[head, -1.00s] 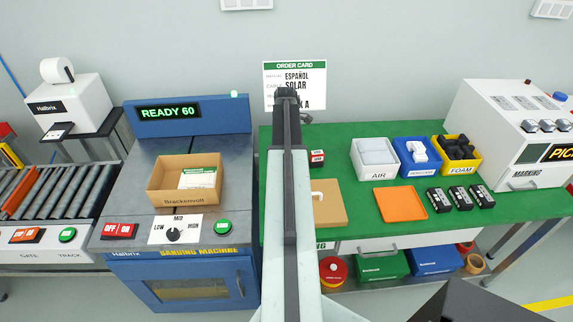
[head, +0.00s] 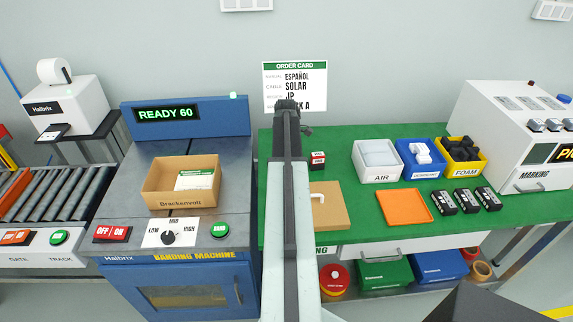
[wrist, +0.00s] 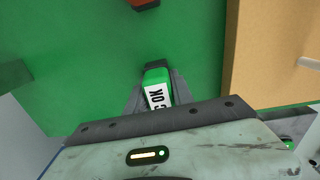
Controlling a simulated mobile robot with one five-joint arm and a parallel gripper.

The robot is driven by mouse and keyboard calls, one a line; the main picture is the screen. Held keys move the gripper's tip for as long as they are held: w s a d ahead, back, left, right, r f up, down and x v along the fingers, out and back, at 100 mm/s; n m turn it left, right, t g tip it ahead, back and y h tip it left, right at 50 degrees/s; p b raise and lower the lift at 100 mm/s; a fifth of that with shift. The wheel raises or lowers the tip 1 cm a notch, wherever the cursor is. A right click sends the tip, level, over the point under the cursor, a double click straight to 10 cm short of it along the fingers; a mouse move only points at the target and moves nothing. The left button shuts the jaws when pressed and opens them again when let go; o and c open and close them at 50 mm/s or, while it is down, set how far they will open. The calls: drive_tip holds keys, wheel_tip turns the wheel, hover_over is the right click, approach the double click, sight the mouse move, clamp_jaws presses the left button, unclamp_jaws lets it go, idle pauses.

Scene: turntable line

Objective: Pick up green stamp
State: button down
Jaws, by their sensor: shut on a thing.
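In the head view my own arm hides the stamp and the fingertips.
In the wrist view a tan board (wrist: 268,60) is at the right and a red block (wrist: 143,4) at the top edge. In the head view a red-and-white block (head: 317,161), an orange tray (head: 404,207) and an air bin (head: 377,177) stand right of my arm.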

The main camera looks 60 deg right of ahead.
drive_tip(key=shift+r+p, duration=0.45)
drive_tip(key=shift+r, duration=0.05)
wheel_tip(320, 180, up, 3)
drive_tip(key=p, duration=0.3)
drive_tip(key=s+a, duration=0.2)
drive_tip(key=a, duration=0.3)
drive_tip(key=s+a, duration=0.2)
drive_tip(key=a, duration=0.2)
drive_tip(key=s+a+r+p, duration=0.1)
drive_tip(key=s+a, duration=0.1)
drive_tip(key=a, duration=0.3)
drive_tip(key=shift+s+a, duration=0.3)
drive_tip(key=shift+s, duration=0.1)
drive_tip(key=c, duration=1.8)
unclamp_jaws()
drive_tip(key=c, duration=0.3)
drive_tip(key=shift+w, duration=0.1)
drive_tip(key=shift+c, duration=0.2)
